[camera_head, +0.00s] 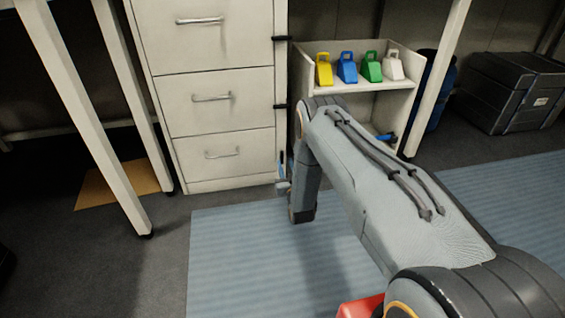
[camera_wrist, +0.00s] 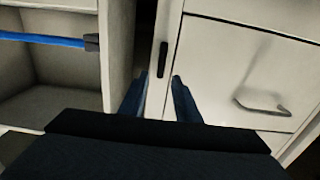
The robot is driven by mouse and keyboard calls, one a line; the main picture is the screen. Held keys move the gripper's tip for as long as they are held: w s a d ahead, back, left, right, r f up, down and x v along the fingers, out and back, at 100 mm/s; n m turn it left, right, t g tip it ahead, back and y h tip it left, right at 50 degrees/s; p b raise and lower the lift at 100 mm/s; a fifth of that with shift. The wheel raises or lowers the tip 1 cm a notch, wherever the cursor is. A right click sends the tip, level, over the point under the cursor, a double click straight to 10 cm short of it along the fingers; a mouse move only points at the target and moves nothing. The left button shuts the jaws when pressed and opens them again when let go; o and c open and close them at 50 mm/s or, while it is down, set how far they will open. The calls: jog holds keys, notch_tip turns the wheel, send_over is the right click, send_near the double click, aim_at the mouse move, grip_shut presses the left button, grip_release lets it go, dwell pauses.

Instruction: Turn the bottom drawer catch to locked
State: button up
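The bottom drawer (camera_head: 225,157) is the lowest of the cabinet's drawers and is shut; its front also shows in the wrist view (camera_wrist: 240,65) with its handle (camera_wrist: 262,106). Its catch (camera_wrist: 163,60) is a small black bar on the cabinet edge beside the drawer, lying lengthwise along that edge. My gripper (camera_wrist: 159,77) is open, with one blue finger on each side of the line of the catch. The catch lies just ahead of the fingertips; I cannot tell whether they touch. My gripper (camera_head: 282,172) is low beside the cabinet's right edge in the head view.
Two upper black catches (camera_head: 283,38) (camera_head: 281,106) stick out crosswise at the cabinet's right edge. A shelf unit (camera_head: 400,95) with coloured scoops stands close to the right, with a blue-barred item (camera_wrist: 45,40) inside. Table legs (camera_head: 95,130) stand left; the blue mat (camera_head: 235,250) is mostly clear.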

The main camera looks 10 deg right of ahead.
aim_at(282, 156)
jog(key=shift+w+b, duration=0.9)
jog(key=shift+w, duration=1.4)
grip_shut()
